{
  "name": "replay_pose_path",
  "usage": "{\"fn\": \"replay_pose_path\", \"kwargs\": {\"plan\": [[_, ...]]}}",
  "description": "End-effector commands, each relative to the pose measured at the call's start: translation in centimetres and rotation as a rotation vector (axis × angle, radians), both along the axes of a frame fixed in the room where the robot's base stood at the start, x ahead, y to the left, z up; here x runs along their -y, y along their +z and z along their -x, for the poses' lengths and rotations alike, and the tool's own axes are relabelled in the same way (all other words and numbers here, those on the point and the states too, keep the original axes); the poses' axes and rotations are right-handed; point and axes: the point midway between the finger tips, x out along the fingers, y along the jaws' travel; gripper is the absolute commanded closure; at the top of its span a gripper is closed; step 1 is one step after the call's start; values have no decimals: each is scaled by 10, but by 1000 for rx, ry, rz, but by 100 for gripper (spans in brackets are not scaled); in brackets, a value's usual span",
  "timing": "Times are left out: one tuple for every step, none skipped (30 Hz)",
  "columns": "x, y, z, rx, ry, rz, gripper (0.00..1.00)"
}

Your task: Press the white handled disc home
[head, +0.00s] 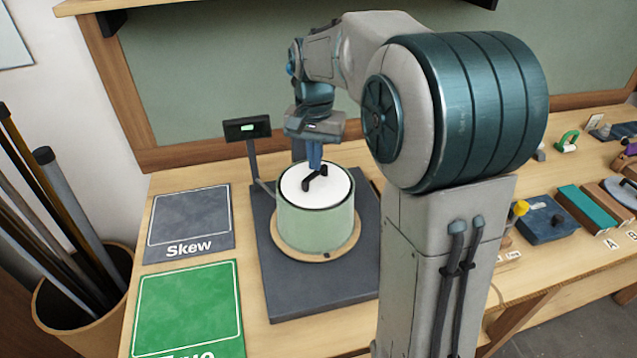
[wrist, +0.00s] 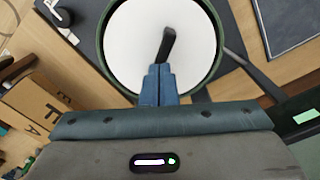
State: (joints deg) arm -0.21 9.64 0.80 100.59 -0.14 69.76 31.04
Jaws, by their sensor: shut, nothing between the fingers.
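The white disc (head: 330,184) with a black handle (head: 313,181) sits in the top of a pale green round drum (head: 318,228). In the wrist view the white disc (wrist: 135,45) lies inside the drum's dark green rim, with its black handle (wrist: 168,45) near the fingertips. My gripper (head: 315,166) is shut and empty, its blue fingers pointing down at the disc beside the handle. It also shows in the wrist view (wrist: 158,72), overlapping the handle's near end. I cannot tell whether the fingers touch the disc or handle.
The drum stands on a wooden round on a dark base plate (head: 290,295) with a small display post (head: 247,128) behind. A grey "Skew" mat (head: 188,222) and a green mat (head: 188,305) lie left. Several small parts crowd the bench's right side.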

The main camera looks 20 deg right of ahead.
Motion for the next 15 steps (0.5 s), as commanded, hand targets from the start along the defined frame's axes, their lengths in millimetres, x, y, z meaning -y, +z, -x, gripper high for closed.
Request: {"fn": "replay_pose_path", "kwargs": {"plan": [[0, -2, 0, 0, 0, 0, 100], [0, -3, 0, 0, 0, 0, 100], [0, -3, 0, 0, 0, 0, 100], [0, -4, 0, 0, 0, 0, 100], [0, -5, 0, 0, 0, 0, 100], [0, -5, 0, 0, 0, 0, 100], [0, -6, 0, 0, 0, 0, 100], [0, -7, 0, 0, 0, 0, 100], [0, -7, 0, 0, 0, 0, 100], [0, -8, 0, -1, 0, 0, 100], [0, -9, 0, -1, 0, 0, 100], [0, -9, 0, -1, 0, 0, 100], [0, -10, 0, -1, 0, 0, 100], [0, -11, 0, -1, 0, 0, 100], [0, -12, 0, -1, 0, 0, 100]]}}
